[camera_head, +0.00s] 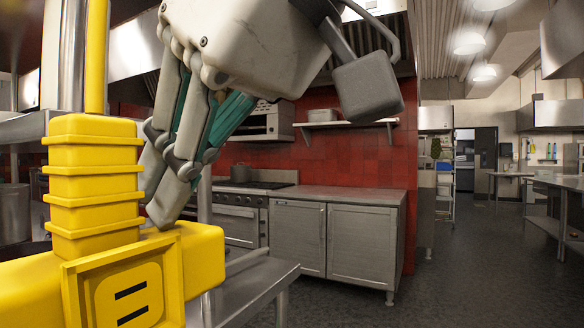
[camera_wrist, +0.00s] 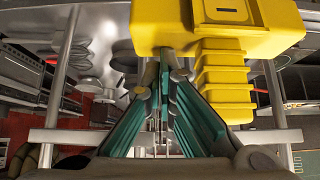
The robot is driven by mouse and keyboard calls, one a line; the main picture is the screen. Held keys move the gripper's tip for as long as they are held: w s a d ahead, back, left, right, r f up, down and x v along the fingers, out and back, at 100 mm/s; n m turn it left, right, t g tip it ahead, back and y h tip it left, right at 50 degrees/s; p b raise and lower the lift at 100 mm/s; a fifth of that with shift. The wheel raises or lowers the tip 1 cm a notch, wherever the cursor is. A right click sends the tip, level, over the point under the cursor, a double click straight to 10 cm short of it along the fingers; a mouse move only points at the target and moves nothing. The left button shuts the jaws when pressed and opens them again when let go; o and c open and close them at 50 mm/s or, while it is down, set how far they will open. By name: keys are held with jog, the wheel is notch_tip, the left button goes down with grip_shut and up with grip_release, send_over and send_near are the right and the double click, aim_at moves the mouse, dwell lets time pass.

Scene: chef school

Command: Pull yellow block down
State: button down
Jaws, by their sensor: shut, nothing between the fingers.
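The yellow block (camera_head: 203,262) is a large glossy piece at the lower left of the head view. It has a ribbed column (camera_head: 95,180) above it and a framed plate with two dark slots (camera_head: 122,298) on its front. In the wrist view the yellow block (camera_wrist: 150,32) fills the top right, with the ribbed part (camera_wrist: 224,85) hanging below. My gripper (camera_head: 160,215) is shut and empty, pointing down. Its tips look close against the top of the block, beside the ribbed column; whether they touch I cannot tell. In the wrist view my gripper's tips (camera_wrist: 163,58) meet at the block's lower edge.
A yellow pole (camera_head: 96,60) rises above the ribbed column. A metal table (camera_head: 255,285) stands just right of the block. Steel cabinets (camera_head: 335,240) and a stove (camera_head: 235,215) line the red wall behind. The dark floor (camera_head: 470,260) at right is clear.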

jog(key=shift+f+b, duration=2.4)
jog(key=shift+f, duration=0.75)
jog(key=shift+r+p, duration=2.6)
jog(key=shift+r, duration=0.4)
jog(key=s+d+r, duration=0.2)
jog(key=s+d, duration=0.1)
jog(key=d, duration=0.4)
jog(key=shift+d, duration=0.2)
jog(key=shift+f, duration=0.1)
